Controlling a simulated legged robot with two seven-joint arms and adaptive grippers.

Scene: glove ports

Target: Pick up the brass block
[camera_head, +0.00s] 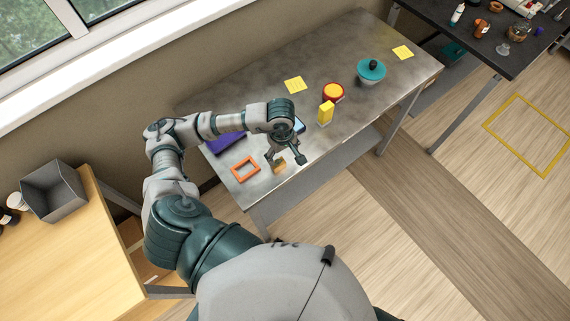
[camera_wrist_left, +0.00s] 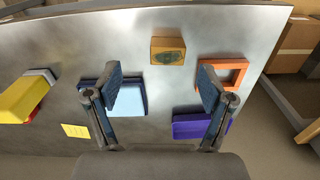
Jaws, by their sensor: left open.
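The brass block (camera_head: 279,167) sits on the metal table (camera_head: 225,115) near its front-left edge. In the left wrist view the brass block (camera_wrist_left: 168,51) lies ahead of and between my open fingers, apart from them, with a dark oval mark on one face. My left gripper (camera_head: 286,160) is open and empty, just above and beside the block in the head view. My right gripper is in neither view.
An orange frame (camera_head: 245,169) lies left of the block, with a purple item (camera_head: 224,143) behind it. A light blue item (camera_head: 299,125) is partly hidden by my wrist.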

